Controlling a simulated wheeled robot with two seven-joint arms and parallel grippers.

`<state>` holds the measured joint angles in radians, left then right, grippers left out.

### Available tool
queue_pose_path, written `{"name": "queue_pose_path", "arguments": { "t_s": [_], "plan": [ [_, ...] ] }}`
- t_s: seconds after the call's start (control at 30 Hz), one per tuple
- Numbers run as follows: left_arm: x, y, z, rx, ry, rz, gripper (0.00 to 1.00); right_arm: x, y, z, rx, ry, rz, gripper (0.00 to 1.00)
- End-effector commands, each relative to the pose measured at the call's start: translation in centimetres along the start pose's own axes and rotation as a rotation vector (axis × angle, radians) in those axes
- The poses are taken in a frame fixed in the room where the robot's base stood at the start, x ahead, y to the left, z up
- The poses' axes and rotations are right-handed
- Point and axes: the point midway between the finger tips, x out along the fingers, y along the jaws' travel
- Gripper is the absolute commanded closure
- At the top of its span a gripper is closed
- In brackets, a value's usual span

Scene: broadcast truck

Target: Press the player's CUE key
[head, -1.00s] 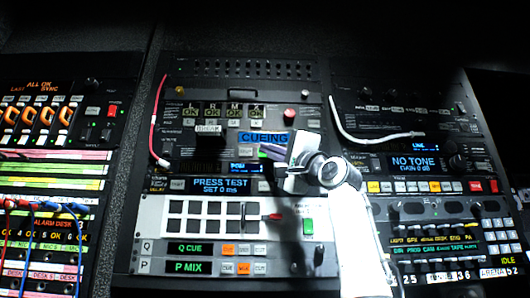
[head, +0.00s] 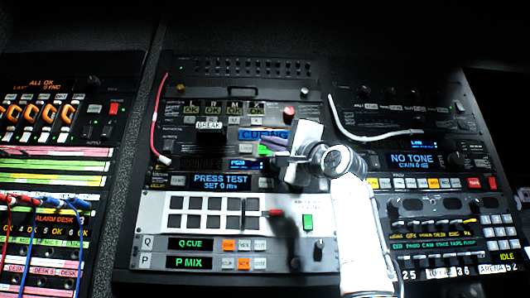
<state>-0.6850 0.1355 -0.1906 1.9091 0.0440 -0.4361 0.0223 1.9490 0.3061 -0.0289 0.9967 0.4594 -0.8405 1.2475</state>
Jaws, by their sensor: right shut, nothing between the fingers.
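The player's blue display (head: 264,135) reads CUEING, its right end close to my right gripper. My right gripper (head: 272,147) is shut and empty, its fingertips pointing left just below that display. A small green-lit key (head: 264,151) shows at the fingertips. I cannot tell whether the fingers touch it, and no key label is readable there. The gripper and wrist hide the panel to the right of it. My left gripper is out of view.
A PRESS TEST display (head: 221,181) sits below, above a white panel with dark keys (head: 190,221). A red cable (head: 156,125) hangs at left and a white cable (head: 365,135) at right. The NO TONE unit (head: 413,161) stands to the right of my arm.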

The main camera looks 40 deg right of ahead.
Motion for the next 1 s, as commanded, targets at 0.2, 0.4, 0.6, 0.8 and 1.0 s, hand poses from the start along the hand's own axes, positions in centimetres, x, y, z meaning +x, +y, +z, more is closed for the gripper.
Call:
{"name": "queue_pose_path", "arguments": {
  "t_s": [0.2, 0.4, 0.6, 0.8, 1.0],
  "plan": [
    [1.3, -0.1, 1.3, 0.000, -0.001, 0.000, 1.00, -1.8, -1.0, 1.2, 0.000, -0.001, -0.003, 1.00],
    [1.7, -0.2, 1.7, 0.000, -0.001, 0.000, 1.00, -2.6, -1.7, 1.9, 0.002, -0.001, 0.000, 1.00],
    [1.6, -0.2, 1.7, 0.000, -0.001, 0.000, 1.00, -2.7, -1.9, 1.9, 0.001, 0.000, 0.000, 1.00],
    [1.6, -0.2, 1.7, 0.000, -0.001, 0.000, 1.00, -2.7, -1.9, 1.9, 0.001, 0.000, 0.001, 1.00],
    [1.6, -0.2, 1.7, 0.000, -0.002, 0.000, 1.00, -2.7, -1.9, 1.9, 0.001, 0.000, 0.001, 1.00]
  ]
}}
